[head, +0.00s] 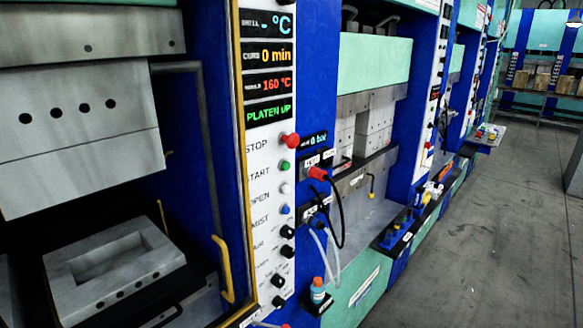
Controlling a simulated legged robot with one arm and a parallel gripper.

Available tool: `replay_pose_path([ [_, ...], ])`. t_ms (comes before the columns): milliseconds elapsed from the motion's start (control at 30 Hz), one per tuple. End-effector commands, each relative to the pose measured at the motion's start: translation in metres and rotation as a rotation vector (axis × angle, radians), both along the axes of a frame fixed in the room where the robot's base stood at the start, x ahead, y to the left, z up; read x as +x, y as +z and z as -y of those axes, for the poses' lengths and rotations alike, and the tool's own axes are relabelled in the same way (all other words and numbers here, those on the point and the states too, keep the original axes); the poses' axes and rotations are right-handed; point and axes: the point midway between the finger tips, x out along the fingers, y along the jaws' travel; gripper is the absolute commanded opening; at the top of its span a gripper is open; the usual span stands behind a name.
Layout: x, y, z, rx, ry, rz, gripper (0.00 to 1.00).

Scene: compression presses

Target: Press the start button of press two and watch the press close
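The nearest press stands at the left with its upper mould half (75,135) raised above the lower mould half (115,268); a dark gap separates them. Its white control panel (262,215) carries a red STOP button (290,140), a green START button (285,166) and a white OPEN button (286,188). The panel display (268,113) reads PLATEN UP in green, under a red 160 °C line and an orange 0 min line. No press number is legible, so I cannot tell which press is two. My gripper is not in view.
A yellow handle (223,268) stands beside the lower mould. An orange-capped bottle (318,291) sits on a small ledge below the panel. Cables and hoses (337,225) hang to its right. More presses recede to the right, and the grey floor (470,230) beside them is clear.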

Motion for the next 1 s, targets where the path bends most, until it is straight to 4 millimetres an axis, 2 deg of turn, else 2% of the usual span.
replay_pose_path([
  [33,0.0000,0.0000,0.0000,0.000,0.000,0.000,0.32],
  [367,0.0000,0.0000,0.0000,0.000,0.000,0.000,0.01],
  [1000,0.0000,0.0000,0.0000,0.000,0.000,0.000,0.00],
])
